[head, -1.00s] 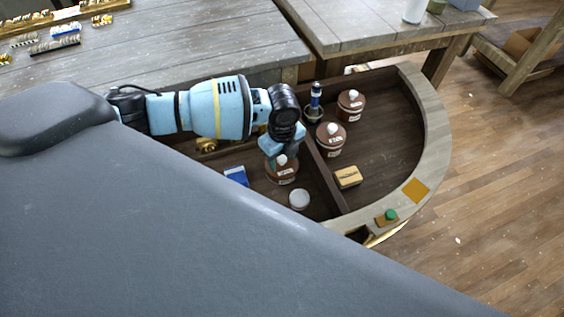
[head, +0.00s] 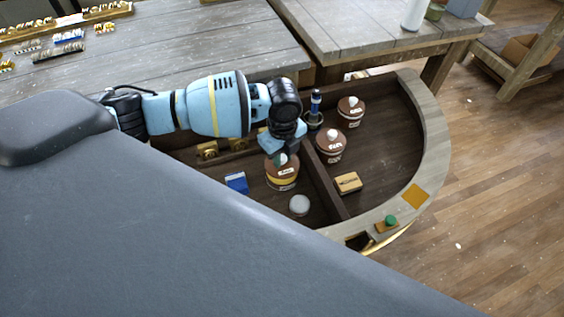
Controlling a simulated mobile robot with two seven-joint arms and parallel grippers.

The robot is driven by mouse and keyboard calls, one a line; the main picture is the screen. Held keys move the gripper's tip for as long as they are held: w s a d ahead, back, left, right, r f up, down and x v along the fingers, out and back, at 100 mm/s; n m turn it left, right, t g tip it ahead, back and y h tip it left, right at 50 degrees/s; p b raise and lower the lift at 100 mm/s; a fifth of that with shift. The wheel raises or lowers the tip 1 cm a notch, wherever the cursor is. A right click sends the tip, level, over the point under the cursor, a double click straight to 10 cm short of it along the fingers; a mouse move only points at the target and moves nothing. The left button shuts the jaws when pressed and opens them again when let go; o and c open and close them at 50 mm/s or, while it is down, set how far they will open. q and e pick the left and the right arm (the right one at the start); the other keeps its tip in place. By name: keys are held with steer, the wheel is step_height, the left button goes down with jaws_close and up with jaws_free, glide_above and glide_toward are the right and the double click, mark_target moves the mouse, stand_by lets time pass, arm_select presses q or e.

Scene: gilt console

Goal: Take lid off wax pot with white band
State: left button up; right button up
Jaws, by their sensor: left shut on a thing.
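My left gripper (head: 279,151) points down at the front pot and is shut on the knob of its brown lid (head: 283,168). The brown pot (head: 282,187) stands in the left compartment of the half-round drawer. A yellowish strip shows between the lid and the pot's rim, so the lid looks raised a little above it. Two more brown lidded pots, a middle one (head: 330,149) and a far one (head: 351,110), stand in the right compartment with pale knobs and white labels. The fingertips are partly hidden by the wrist. My right gripper is out of view.
A blue box (head: 236,182) and a round pale tin (head: 299,205) lie near the held pot. A divider (head: 325,180) runs beside it. A yellowish block (head: 347,182) and a dark blue bottle (head: 315,103) are in the right compartment. The drawer rim (head: 435,150) curves around.

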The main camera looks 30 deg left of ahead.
mark_target(282, 161)
arm_select(q)
step_height(282, 161, up, 7)
steer(key=shift+f, duration=0.15)
steer(key=n, duration=0.1)
steer(key=s+r+n, duration=0.1)
steer(key=n, duration=0.1)
steer(key=shift+d+r, duration=0.1)
steer(key=shift+d, duration=0.1)
steer(key=s+d+r+n, duration=0.1)
steer(key=s+r+n, duration=0.6)
steer(key=n, duration=1.2)
steer(key=shift+s+n, duration=0.4)
steer(key=shift+s, duration=0.45)
steer(key=shift+d, duration=0.1)
